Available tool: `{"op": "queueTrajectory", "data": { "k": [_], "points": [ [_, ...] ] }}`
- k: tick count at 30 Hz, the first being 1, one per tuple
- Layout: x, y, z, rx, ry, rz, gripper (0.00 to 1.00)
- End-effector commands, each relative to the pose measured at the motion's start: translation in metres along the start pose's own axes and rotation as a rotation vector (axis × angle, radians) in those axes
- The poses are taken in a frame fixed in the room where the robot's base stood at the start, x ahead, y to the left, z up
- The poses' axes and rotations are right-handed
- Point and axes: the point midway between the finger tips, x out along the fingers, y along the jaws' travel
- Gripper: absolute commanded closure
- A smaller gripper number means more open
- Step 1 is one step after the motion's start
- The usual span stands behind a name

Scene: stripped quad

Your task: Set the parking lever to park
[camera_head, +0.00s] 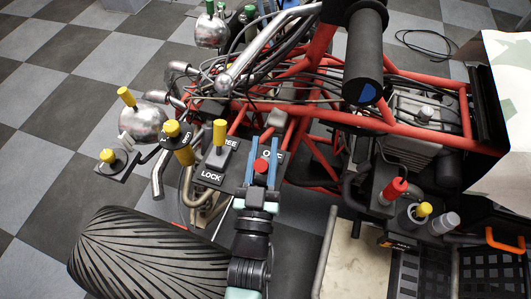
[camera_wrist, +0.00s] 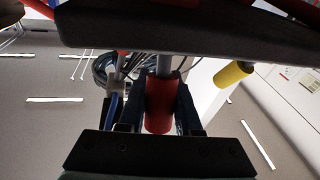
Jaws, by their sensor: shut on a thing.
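My gripper (camera_head: 261,158) is shut on a red knob (camera_head: 261,166) on a short lever, its two blue fingers on either side. In the wrist view, the red knob (camera_wrist: 161,103) sits between the dark fingers, with a grey shaft beyond it. The plate (camera_head: 279,156) behind this lever has white lettering starting with O, partly hidden by my gripper. To its left, a yellow-handled lever (camera_head: 220,132) rises from a plate marked LOCK and a partly hidden word ending in EE. I cannot read the word park on any plate, so I cannot tell which lever is the parking lever.
Other yellow knobs (camera_head: 172,129) crowd the left. A red knob (camera_head: 397,187) and a yellow knob (camera_head: 425,209) stand at right. Red frame tubes (camera_head: 430,119), a handlebar grip (camera_head: 365,55) and a tyre (camera_head: 150,255) hem in the arm. Open checkered floor lies at far left.

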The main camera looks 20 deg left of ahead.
Motion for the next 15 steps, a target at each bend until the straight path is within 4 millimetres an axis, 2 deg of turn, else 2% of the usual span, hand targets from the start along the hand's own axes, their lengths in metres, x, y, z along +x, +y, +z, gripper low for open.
{"op": "queueTrajectory", "data": {
  "k": [1,15],
  "points": [
    [-0.0024,-0.0005,0.0057,-0.002,0.019,0.001,1.00],
    [-0.0045,-0.0006,-0.0011,-0.013,0.063,0.003,1.00]
  ]
}}
